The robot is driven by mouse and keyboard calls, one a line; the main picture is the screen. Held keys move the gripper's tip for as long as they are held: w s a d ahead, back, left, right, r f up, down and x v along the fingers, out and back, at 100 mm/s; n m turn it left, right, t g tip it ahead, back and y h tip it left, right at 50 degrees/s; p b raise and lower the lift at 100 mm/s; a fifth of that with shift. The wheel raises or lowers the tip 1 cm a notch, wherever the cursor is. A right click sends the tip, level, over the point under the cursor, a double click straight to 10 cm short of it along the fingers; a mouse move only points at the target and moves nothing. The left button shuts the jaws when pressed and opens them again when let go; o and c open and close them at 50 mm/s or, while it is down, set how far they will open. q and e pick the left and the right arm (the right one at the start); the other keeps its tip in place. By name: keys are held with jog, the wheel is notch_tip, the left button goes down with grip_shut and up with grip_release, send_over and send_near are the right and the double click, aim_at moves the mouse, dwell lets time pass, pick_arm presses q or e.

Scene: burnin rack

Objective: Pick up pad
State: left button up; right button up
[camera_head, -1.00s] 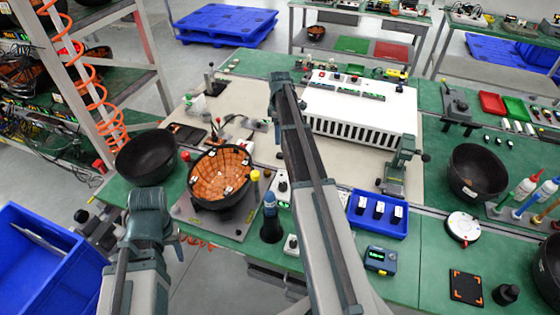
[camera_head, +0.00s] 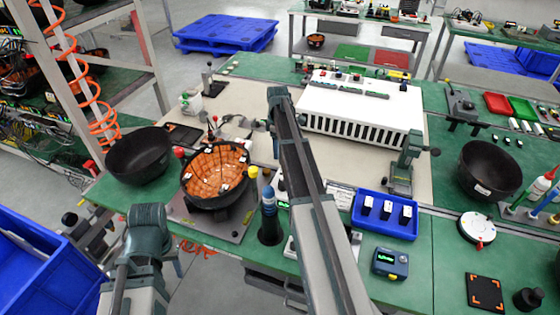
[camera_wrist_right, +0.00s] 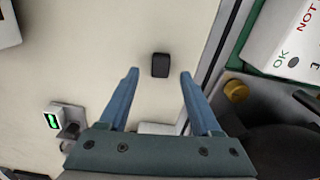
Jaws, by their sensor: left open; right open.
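A small black pad (camera_wrist_right: 160,65) with rounded corners lies on the cream mat in the right wrist view. My right gripper (camera_wrist_right: 159,73) is open, with its two blue fingers apart and the pad in the gap between their tips as seen from the wrist. How high the fingers are above the pad is unclear. In the head view my right forearm runs up the middle over the bench, and I cannot make out the pad there. My left gripper (camera_head: 148,222) is at the lower left, off the bench's front edge; its jaws are mostly hidden and it holds nothing visible.
A white slotted unit (camera_head: 362,108) stands at the back of the mat. A dark empty bowl (camera_head: 138,158) and an orange-lined bowl (camera_head: 215,172) stand at the left. A blue tray (camera_head: 384,228) is right of my right arm. A green-screened device (camera_wrist_right: 58,120) is near the right gripper.

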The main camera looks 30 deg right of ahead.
jog(key=shift+f+b, duration=0.45)
jog(key=shift+f, duration=0.45)
pick_arm(q)
jog(key=shift+f, duration=0.85)
pick_arm(e)
jog(key=shift+r, duration=0.1)
grip_shut()
pick_arm(q)
jog(key=shift+r, duration=0.1)
pick_arm(e)
jog(key=shift+r, duration=0.1)
pick_arm(q)
notch_tip(320, 180, up, 10)
jog(key=p, duration=1)
pick_arm(e)
notch_tip(320, 180, up, 10)
